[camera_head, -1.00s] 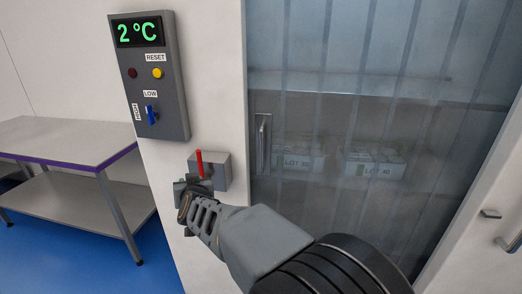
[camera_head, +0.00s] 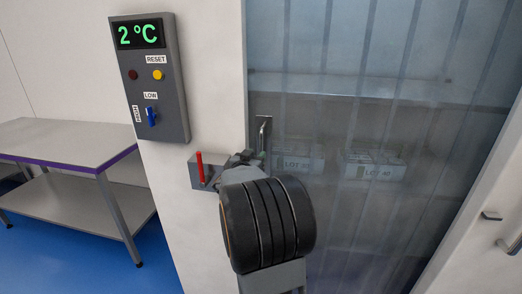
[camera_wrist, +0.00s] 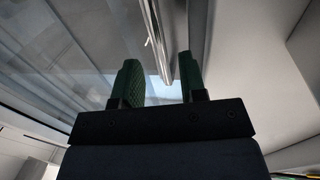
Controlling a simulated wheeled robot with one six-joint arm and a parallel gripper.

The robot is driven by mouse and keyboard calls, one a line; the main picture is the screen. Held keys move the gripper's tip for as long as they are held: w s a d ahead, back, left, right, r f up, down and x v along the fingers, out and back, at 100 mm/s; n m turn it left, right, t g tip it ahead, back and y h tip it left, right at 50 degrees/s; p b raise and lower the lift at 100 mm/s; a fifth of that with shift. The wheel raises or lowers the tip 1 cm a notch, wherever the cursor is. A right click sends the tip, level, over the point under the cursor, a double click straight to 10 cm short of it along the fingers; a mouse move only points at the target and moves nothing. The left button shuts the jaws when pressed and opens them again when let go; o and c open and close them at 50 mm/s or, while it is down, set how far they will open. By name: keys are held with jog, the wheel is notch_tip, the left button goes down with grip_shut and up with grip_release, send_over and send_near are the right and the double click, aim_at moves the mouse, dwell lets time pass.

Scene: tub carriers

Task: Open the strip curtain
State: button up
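The strip curtain (camera_head: 400,110) of translucent strips hangs closed across the doorway. Its metal handle (camera_head: 264,130) stands upright at the curtain's left edge. My gripper (camera_head: 250,158) is at the lower part of the handle and partly hides it. In the wrist view my gripper (camera_wrist: 160,75) shows two green fingers apart, with the handle bar (camera_wrist: 158,35) running down toward the gap between them. I cannot tell whether the fingers touch the bar.
A grey box with a red lever (camera_head: 200,168) is on the wall just left of my gripper. Above it is a control panel (camera_head: 150,80) reading 2 °C. A table (camera_head: 65,140) stands at left. White tubs (camera_head: 375,165) show behind the curtain.

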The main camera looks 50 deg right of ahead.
aim_at(261, 150)
jog(key=shift+x, duration=2.65)
jog(key=shift+c, duration=0.2)
grip_shut()
